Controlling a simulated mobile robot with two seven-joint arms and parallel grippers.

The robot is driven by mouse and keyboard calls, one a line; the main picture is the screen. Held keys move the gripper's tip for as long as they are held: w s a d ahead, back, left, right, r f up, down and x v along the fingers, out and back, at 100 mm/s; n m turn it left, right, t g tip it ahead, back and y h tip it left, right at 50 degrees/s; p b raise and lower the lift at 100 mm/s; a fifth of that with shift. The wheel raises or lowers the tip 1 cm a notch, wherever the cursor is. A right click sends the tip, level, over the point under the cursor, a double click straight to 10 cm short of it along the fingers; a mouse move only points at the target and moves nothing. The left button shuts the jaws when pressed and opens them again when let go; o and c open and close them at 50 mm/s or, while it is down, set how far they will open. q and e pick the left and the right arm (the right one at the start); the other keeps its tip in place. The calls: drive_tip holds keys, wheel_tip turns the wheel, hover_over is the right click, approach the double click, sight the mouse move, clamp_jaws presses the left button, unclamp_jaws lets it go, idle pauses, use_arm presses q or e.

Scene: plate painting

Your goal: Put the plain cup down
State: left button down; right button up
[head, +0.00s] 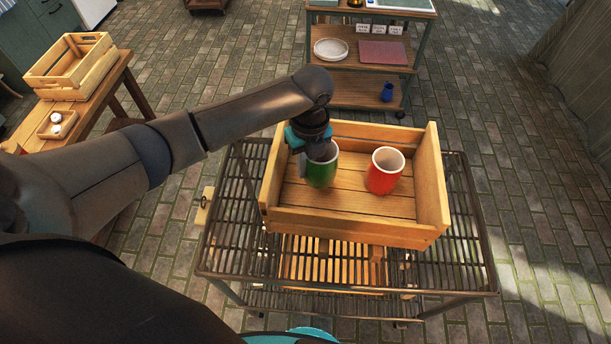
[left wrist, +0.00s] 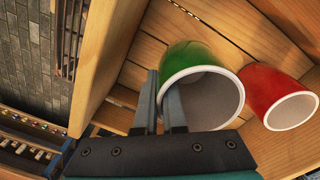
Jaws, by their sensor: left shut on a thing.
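A green cup (head: 322,173) with a pale inside is upright in the left part of the wooden crate (head: 345,231). My left gripper (head: 319,152) reaches down from above and is shut on its rim. In the left wrist view the fingers (left wrist: 160,108) straddle the wall of the green cup (left wrist: 190,56), one inside and one outside. I cannot tell whether its base touches the crate floor. A red cup (head: 383,176), white inside, stands upright to its right, apart from it; it also shows in the left wrist view (left wrist: 268,84). Neither cup shows a clear pattern.
The crate rests on a dark slatted metal rack (head: 462,235). Its floor is bare in front of the cups. A wooden table with another crate (head: 70,66) stands at left. A shelf cart behind holds a white plate (head: 331,49), a pink board (head: 382,52) and a blue vase (head: 387,92).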

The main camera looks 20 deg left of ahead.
use_arm(q)
drive_tip(key=shift+f, duration=2.1)
drive_tip(key=shift+f, duration=0.1)
drive_tip(key=c, duration=1)
unclamp_jaws()
wheel_tip(320, 180, up, 12)
drive_tip(key=shift+w+d, duration=0.2)
drive_tip(key=shift+d, duration=0.05)
